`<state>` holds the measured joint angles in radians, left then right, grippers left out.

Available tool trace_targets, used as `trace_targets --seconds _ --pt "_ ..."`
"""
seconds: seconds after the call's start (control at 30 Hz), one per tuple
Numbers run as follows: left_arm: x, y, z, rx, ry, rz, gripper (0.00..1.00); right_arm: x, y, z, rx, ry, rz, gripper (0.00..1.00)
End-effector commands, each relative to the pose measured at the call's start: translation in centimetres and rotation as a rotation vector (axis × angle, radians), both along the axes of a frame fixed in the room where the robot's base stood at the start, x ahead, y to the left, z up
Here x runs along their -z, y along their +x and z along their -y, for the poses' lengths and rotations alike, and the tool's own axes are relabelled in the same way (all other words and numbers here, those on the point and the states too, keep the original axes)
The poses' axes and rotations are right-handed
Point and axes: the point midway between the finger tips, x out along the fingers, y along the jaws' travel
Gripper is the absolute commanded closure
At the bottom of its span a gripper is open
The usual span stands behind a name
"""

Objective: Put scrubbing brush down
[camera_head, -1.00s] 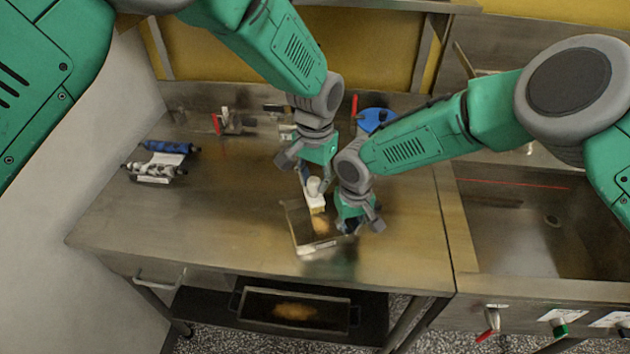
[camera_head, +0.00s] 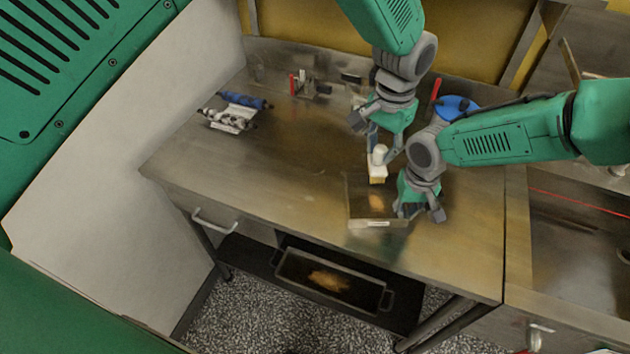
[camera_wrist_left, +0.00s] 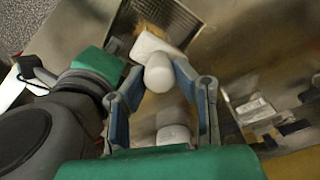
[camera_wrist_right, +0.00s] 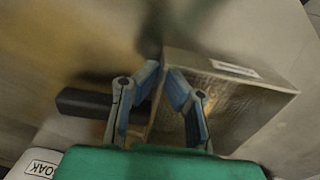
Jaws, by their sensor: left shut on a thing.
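My left gripper (camera_head: 386,140) is shut on the white scrubbing brush (camera_head: 378,166). The left wrist view shows the brush's rounded white handle (camera_wrist_left: 159,74) between the fingers and its block (camera_wrist_left: 151,46) beyond. The brush is over or at the back edge of a shallow metal mesh tray (camera_head: 360,206); I cannot tell if they touch. My right gripper (camera_head: 419,210) is low at the tray's right side. In the right wrist view its fingertips (camera_wrist_right: 164,75) are close together around the tray's edge, with the tray wall (camera_wrist_right: 240,84) beside them. The contact itself is partly hidden.
A blue roll (camera_head: 245,99) lies at the table's left. A small stand (camera_head: 312,88), a blue round item (camera_head: 457,107) and a red-handled tool (camera_head: 436,88) are at the back. A dark pan (camera_head: 334,280) sits on the shelf below.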

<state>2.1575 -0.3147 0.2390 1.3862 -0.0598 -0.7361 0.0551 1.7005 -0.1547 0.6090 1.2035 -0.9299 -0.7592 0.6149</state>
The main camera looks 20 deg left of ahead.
Motion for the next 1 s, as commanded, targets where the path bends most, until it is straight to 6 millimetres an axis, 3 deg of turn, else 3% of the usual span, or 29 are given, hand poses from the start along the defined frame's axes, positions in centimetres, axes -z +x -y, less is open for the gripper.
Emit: trace_targets --seconds 0.13,0.27,0.4,0.53,0.7,1.0 --pt "-0.3 0.4 -4.1 -0.064 0.007 0.005 0.99 0.0 0.0 0.0 0.000 0.000 0.001 1.00" --pt "-0.4 0.1 -9.9 -0.159 0.011 0.008 0.99 0.0 0.0 0.0 0.000 0.000 0.001 1.00" --pt "-0.4 -1.2 -15.9 -0.262 0.011 0.006 0.99 0.0 0.0 0.0 0.000 0.000 0.001 1.00" --pt "-0.2 -2.6 -19.8 -0.337 0.007 0.000 0.99 0.0 0.0 0.0 0.000 0.000 0.001 1.00" --pt "0.5 -3.7 -22.0 -0.384 0.004 -0.005 0.99 0.0 0.0 0.1 0.000 0.001 0.001 1.00" --pt "5.6 -3.8 -22.1 -0.389 0.006 -0.005 0.99 0.0 0.1 0.2 0.000 0.003 0.000 1.00"
